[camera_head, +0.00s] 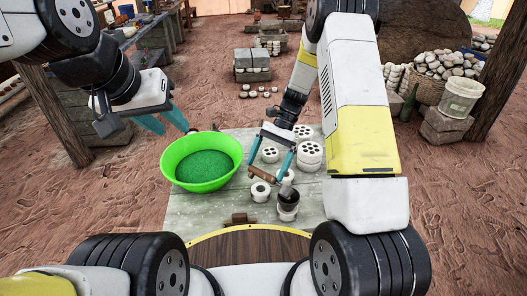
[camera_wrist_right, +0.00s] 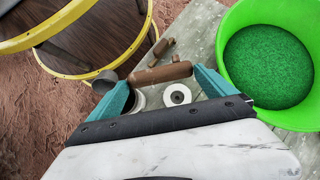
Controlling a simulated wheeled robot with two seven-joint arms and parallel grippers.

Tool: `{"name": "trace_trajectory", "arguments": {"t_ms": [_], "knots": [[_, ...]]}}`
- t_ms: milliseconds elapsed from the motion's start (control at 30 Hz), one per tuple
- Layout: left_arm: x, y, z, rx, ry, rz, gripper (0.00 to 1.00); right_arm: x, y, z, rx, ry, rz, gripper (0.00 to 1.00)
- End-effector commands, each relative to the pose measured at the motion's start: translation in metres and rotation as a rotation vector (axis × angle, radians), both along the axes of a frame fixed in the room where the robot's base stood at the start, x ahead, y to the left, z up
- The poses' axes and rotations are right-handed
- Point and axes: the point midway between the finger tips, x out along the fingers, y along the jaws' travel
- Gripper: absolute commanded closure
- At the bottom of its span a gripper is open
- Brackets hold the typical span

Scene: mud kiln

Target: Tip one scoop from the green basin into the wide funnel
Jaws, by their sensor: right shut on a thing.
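The green basin (camera_head: 167,168) stands on the table's left side, filled with green granules; it also shows in the wrist view (camera_wrist_right: 232,92). My right gripper (camera_head: 270,172) is shut on the brown handle of a scoop (camera_head: 263,174), seen in the wrist view too (camera_wrist_right: 160,74). The scoop's dark cup (camera_head: 288,194) is over or beside a pale round vessel (camera_head: 287,213) near the front. I cannot tell its contents, or whether it touches the vessel. I cannot clearly identify the wide funnel; this vessel may be it. My left gripper (camera_head: 164,121) is open and empty, above and left of the basin.
White cylinders with holes (camera_head: 309,150) stand on the table behind and beside the scoop. A single-holed white piece (camera_head: 260,191) sits close to its left. The table's front left (camera_head: 195,215) is clear.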

Motion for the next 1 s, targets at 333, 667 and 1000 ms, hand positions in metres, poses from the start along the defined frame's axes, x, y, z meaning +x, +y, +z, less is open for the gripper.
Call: {"name": "trace_trajectory", "arguments": {"t_ms": [333,667,1000], "knots": [[0.000,0.000,0.000,0.000,0.000,0.000,0.64,-0.001,0.003,0.038,-0.281,-0.338,0.008,0.64],[0.000,0.000,0.000,0.000,0.000,0.000,0.64,0.000,0.000,0.051,-0.409,-0.479,0.001,0.64],[0.000,0.000,0.000,0.000,0.000,0.000,0.64,0.000,0.000,0.050,-0.408,-0.476,0.000,0.64]]}}
